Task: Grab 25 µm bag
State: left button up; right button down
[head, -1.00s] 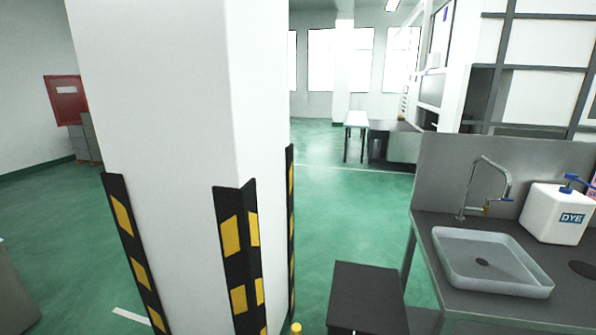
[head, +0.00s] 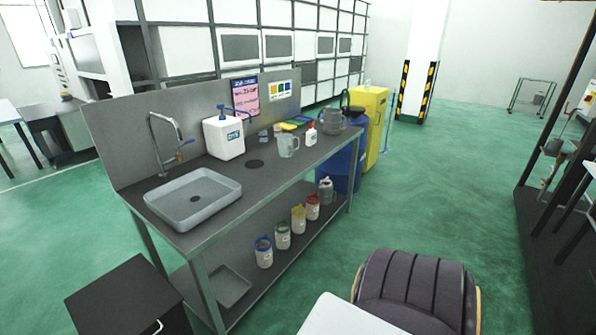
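No bag with a readable 25 µm mark shows in the head view. Several small whitish containers or bags with coloured rims stand in a row on the lower shelf of the sink bench (head: 268,181): one blue-rimmed (head: 263,256), one green-rimmed (head: 283,238), one yellow-rimmed (head: 299,221) and one red-rimmed (head: 312,208). Their labels are too small to read. A colour chart (head: 281,90) and a pink notice (head: 245,97) are on the backboard above; their text is not legible here. Neither of my grippers is in view.
The bench top holds a sink (head: 194,199), a white DYE canister (head: 223,138) and jugs. A blue drum (head: 341,168) and yellow cabinet (head: 371,118) stand at its far end. A black box (head: 128,299) and a dark ribbed object (head: 414,287) are near. Green floor on the right is open.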

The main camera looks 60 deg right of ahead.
aim_at(282, 228)
jog(key=z, duration=1.75)
